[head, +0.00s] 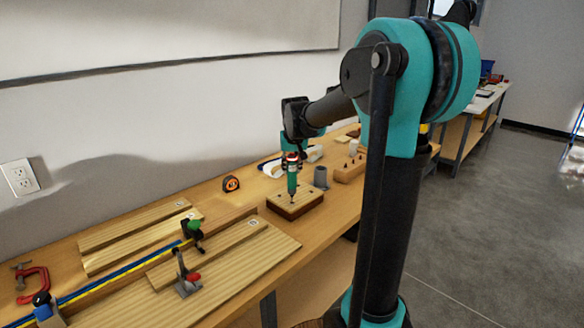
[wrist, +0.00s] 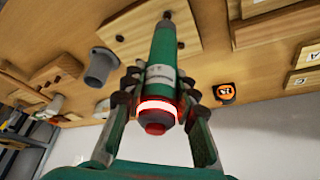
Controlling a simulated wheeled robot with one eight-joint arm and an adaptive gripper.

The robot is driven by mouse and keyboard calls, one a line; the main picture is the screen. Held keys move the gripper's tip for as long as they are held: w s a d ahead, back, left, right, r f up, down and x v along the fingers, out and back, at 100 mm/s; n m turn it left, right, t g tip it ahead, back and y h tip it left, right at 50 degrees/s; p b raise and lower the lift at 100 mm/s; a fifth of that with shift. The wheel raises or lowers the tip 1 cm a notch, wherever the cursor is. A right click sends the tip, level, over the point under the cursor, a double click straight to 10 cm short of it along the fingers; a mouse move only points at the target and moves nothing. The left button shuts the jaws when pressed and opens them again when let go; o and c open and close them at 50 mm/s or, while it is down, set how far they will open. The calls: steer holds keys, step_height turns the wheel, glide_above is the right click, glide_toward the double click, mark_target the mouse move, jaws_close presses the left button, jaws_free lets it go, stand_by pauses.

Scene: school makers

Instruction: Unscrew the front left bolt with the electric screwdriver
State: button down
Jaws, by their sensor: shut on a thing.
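My gripper (head: 291,158) is shut around the green electric screwdriver (head: 292,184). The screwdriver hangs upright, bit down, over the wooden block (head: 281,210) on the bench. In the wrist view, my gripper's fingers (wrist: 160,88) clasp the screwdriver (wrist: 163,55) on both sides, near its red glowing ring. The bit reaches over the wooden block (wrist: 133,29) in that view. I cannot tell whether the bit touches a bolt. Small dark bolt heads show on the block's top, too small to make out well.
A grey cup (head: 320,177) stands just right of the block, and an orange tape measure (head: 231,183) lies to its left. A wooden holder (head: 349,172) stands farther right. Boards, clamps (head: 187,277) and a red C-clamp (head: 32,284) fill the left of the bench.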

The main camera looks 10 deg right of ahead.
steer(key=shift+f, duration=0.35)
stand_by(0.7)
steer(key=shift+r, duration=0.6)
stand_by(3.5)
